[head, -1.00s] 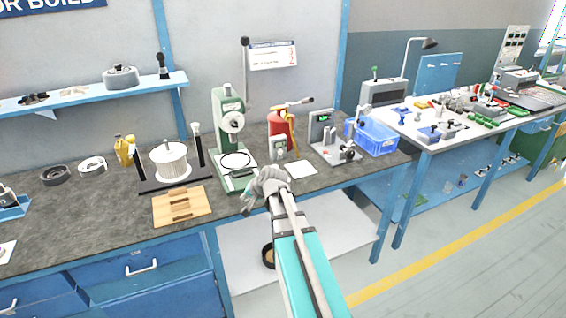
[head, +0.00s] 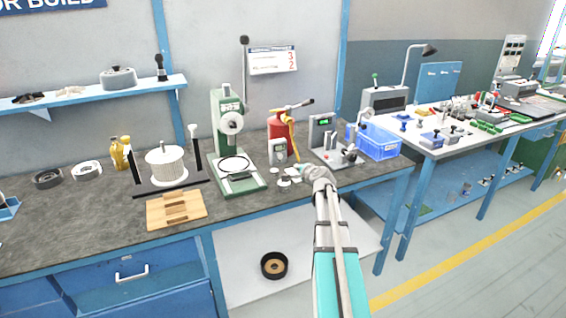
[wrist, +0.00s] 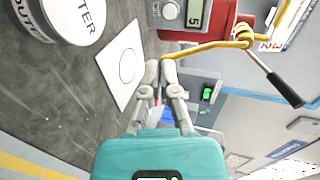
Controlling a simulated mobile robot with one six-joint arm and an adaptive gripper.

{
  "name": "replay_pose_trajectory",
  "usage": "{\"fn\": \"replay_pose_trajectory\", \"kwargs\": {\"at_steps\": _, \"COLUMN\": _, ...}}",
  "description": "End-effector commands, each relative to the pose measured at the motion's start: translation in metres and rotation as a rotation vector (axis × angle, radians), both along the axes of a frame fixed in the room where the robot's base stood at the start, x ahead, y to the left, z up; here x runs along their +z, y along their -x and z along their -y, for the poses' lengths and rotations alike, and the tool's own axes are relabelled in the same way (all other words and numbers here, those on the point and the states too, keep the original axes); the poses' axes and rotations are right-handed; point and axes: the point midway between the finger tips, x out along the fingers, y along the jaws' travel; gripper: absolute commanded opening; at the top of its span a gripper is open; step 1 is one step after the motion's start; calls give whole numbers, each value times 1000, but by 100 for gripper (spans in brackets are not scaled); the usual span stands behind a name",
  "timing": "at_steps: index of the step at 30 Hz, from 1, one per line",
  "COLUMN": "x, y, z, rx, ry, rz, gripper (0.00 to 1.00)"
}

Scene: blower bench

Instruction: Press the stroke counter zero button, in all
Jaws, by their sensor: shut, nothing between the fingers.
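A small grey counter box (head: 277,151) stands on the bench beside the green press, in front of the red tank. In the wrist view its lower part shows at the top, with a display reading 5 (wrist: 194,13) and a round grey knob or button (wrist: 169,10) beside it. I cannot tell whether that round part is the zero button. My gripper (head: 303,173) is to the right of the box, over the bench front. In the wrist view my gripper (wrist: 160,67) has its fingertips together, empty, apart from the box.
A white card (wrist: 121,65) lies by my gripper, with round labelled pieces (wrist: 75,15) nearby.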

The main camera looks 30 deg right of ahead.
Motion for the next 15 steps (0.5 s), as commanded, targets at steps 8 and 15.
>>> {"fn": "replay_pose_trajectory", "kwargs": {"at_steps": 8, "x": 0, "y": 0, "z": 0, "rx": 2, "ry": 1, "rz": -1, "gripper": 0}}
{"fn": "replay_pose_trajectory", "kwargs": {"at_steps": 15, "x": -3, "y": -8, "z": 1, "rx": 3, "ry": 1, "rz": -1, "gripper": 0}}
